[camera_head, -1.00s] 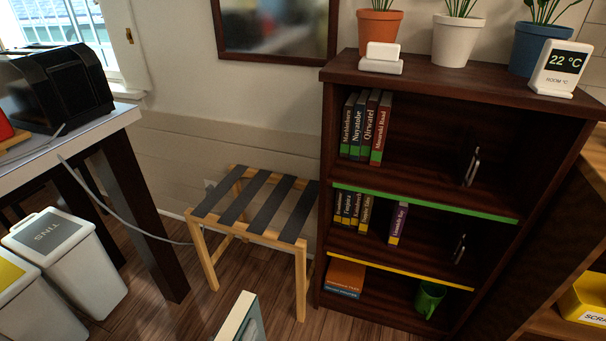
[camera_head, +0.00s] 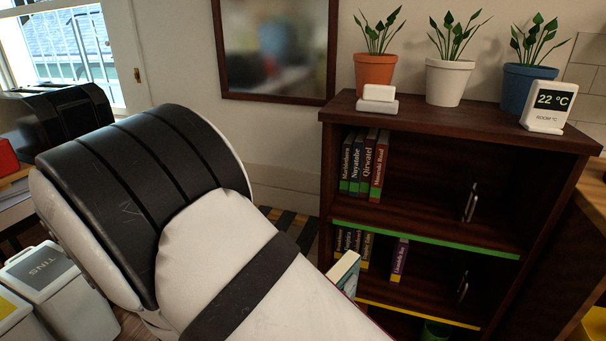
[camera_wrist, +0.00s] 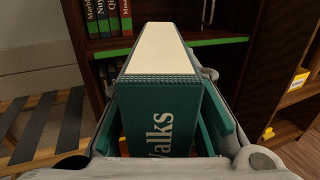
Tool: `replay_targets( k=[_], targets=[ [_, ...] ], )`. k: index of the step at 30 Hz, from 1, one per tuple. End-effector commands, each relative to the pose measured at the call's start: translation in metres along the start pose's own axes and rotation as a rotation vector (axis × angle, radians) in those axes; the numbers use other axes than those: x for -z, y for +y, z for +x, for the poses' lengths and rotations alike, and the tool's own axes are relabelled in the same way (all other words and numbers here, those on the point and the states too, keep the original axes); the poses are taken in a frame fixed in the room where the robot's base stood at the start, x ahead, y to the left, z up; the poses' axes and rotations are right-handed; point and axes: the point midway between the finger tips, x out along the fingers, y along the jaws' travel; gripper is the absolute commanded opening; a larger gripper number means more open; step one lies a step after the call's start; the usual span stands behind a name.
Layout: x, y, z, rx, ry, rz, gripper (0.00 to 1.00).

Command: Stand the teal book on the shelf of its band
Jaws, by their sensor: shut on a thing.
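The teal book (camera_wrist: 158,118) is held in my gripper (camera_wrist: 160,85), which is shut on it, with a finger on each side. In the wrist view I see its teal spine, with "alks" readable, and its cream page edges. In the head view the book's end (camera_head: 345,272) shows past my arm, in front of the bookcase's middle shelf; the gripper is hidden there. No coloured band on the book can be seen. The dark bookcase (camera_head: 455,112) has a green-edged shelf (camera_head: 425,239) holding several books at left, and a yellow-edged shelf (camera_head: 420,314) below.
Metal bookends (camera_head: 470,202) stand on the upper and middle shelves, with open room left of them. A purple book (camera_head: 399,260) stands on the middle shelf. Plants, a white block and a thermometer (camera_head: 547,106) top the bookcase. A slatted stool (camera_wrist: 45,125) stands at left.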

Motion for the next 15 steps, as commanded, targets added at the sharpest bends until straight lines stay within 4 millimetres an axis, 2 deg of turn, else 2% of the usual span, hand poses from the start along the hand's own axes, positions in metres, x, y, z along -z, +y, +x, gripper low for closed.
replay_targets(
  k=[1, 6, 13, 15],
  targets=[
    [-0.006, -0.013, 0.021, 0.040, -0.001, -0.001, 0.00],
    [-0.016, -0.046, 0.064, 0.126, 0.003, -0.006, 0.00],
    [-0.026, -0.083, 0.100, 0.211, 0.010, -0.012, 0.00],
    [-0.032, -0.083, 0.101, 0.210, 0.011, -0.013, 0.00]
  ],
)
